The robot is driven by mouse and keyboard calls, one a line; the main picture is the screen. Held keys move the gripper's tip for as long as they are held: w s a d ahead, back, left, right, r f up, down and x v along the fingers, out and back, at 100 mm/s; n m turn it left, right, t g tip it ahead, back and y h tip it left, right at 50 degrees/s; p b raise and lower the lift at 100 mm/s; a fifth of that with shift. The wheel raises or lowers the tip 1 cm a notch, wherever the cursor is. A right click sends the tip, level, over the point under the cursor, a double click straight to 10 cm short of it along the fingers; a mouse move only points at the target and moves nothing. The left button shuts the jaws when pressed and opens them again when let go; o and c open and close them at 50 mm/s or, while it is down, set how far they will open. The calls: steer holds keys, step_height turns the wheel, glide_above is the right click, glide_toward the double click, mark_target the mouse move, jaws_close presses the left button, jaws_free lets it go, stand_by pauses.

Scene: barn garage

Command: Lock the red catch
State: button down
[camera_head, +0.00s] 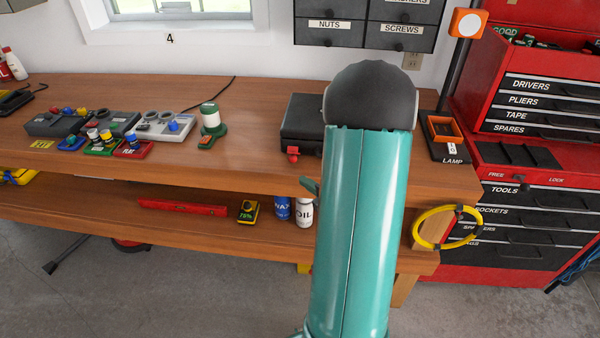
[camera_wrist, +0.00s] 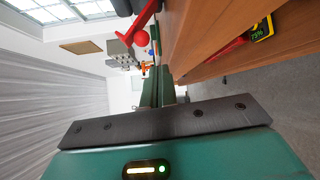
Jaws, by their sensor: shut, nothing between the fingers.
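A small red catch (camera_head: 293,153) with a round end hangs at the front left of a dark case (camera_head: 302,112) on the bench. In the wrist view a red lever (camera_wrist: 141,24) with a red ball, which looks like this catch, shows large at the top, just beyond and to the left of my fingertips. Whether it is locked is not clear. My gripper (camera_wrist: 158,72) is shut and empty, its green fingers close together and apart from the lever.
The wooden bench (camera_head: 255,165) carries controls and a green-and-white lamp (camera_head: 211,120) to the left. Its lower shelf holds a red level (camera_head: 182,207), a yellow meter (camera_head: 248,211) and bottles. A red tool cabinet (camera_head: 470,155), marked FREE and LOCK, stands right.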

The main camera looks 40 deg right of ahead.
steer(key=s+f+n+t+y, duration=0.1)
steer(key=s+f+n+t, duration=0.1)
steer(key=s, duration=0.6)
steer(key=shift+s+a+t+y, duration=0.15)
steer(key=shift+a+t+y, duration=0.15)
steer(key=shift+t, duration=0.1)
glide_toward(294, 155)
steer(key=w+a+f, duration=0.2)
steer(key=w+a, duration=0.1)
steer(key=a, duration=0.2)
steer(key=shift+w+d+r, duration=0.25)
steer(key=shift+w+d, duration=0.25)
steer(key=shift+d, duration=0.05)
steer(key=shift+w+d+r, duration=0.25)
steer(key=shift+w+d, duration=0.25)
steer(key=shift+w+d+r, duration=0.1)
steer(key=shift+w+d, duration=0.15)
steer(key=shift+w, duration=0.15)
